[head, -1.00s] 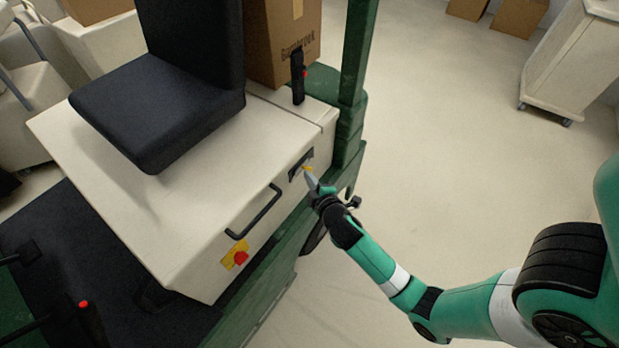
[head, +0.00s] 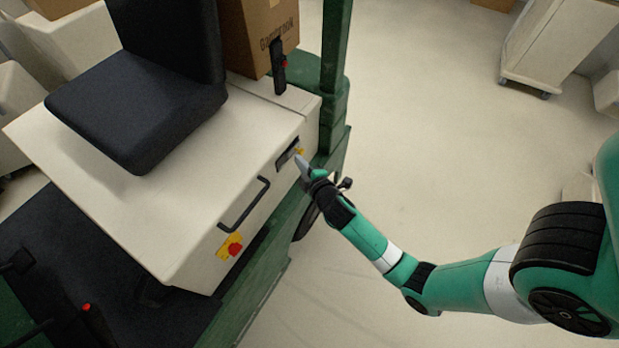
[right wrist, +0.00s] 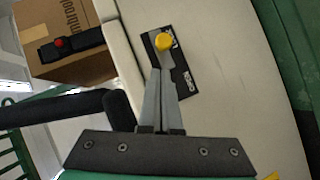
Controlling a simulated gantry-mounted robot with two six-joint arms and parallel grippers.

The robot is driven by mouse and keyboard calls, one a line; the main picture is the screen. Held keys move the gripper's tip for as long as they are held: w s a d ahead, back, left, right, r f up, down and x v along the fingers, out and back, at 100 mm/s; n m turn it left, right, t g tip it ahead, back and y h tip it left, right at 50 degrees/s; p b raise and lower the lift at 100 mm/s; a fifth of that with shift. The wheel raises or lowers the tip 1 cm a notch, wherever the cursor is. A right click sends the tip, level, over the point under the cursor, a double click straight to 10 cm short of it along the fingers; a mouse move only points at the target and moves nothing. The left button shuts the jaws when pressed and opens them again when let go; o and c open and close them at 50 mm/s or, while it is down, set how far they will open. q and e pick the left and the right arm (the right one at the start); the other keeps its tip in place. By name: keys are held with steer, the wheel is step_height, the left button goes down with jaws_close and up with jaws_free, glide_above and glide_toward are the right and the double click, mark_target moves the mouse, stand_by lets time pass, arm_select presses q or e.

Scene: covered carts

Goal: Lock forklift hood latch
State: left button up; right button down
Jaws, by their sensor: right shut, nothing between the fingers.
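The forklift hood (head: 150,220) is a cream box with a black seat on top. Its latch (head: 288,154) is a small dark plate with a yellow knob on the hood's right side. In the right wrist view the latch plate (right wrist: 172,65) shows lettering, partly covered, and the yellow knob (right wrist: 163,41) is near its upper end. My right gripper (head: 300,160) is shut and empty, its grey fingertips at the latch, just below the knob in the wrist view (right wrist: 162,75). I cannot tell whether they touch it. My left gripper is not in view.
A black handle (head: 243,205) and a red button on a yellow plate (head: 230,247) sit on the same hood side. A green post (head: 334,60) and a cardboard box (head: 262,35) stand behind. Open floor lies to the right, with a cream cart (head: 555,45) beyond.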

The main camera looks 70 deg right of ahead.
steer(key=p+v, duration=0.1)
steer(key=v, duration=0.9)
steer(key=shift+a, duration=0.25)
steer(key=shift+r, duration=0.1)
